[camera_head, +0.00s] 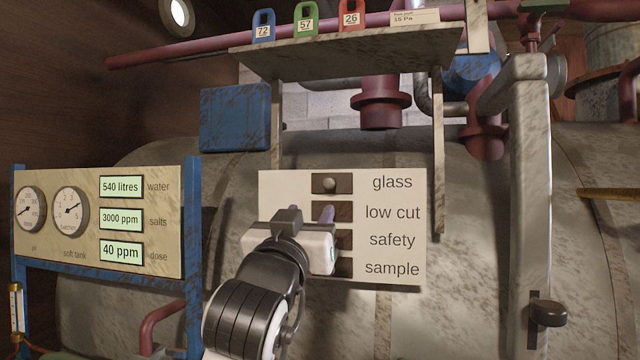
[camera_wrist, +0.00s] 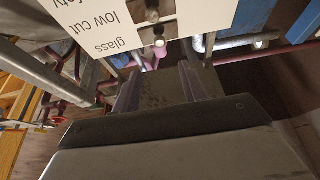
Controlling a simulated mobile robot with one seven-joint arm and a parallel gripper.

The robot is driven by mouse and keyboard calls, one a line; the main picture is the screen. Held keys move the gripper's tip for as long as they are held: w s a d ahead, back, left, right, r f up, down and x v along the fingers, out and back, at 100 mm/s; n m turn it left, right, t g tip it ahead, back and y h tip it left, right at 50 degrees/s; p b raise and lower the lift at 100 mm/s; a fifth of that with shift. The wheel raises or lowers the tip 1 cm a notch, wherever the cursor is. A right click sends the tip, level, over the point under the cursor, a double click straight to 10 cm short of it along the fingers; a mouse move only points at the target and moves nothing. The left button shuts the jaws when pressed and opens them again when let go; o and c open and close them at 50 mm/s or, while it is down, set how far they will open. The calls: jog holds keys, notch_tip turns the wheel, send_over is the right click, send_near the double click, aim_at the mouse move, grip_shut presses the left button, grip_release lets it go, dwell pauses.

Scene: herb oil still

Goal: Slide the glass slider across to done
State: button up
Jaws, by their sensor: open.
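The cream slider panel (camera_head: 392,226) bears the labels glass, low cut, safety and sample. No "done" mark is readable. In the wrist view the panel appears upside down, with the glass knob (camera_wrist: 159,42) beyond my open, empty fingers (camera_wrist: 160,75). I cannot see any contact with the knob.
A gauge board (camera_head: 98,220) in a blue frame stands left. A shelf (camera_head: 345,52) with several numbered tags overhangs the panel, its struts coming down on both sides. A grey post (camera_head: 530,200) stands right. A large tank (camera_head: 465,270) lies behind the panel.

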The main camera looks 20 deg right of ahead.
aim_at(328, 183)
jog(key=p+x, duration=0.4)
jog(key=x, duration=0.8)
grip_shut()
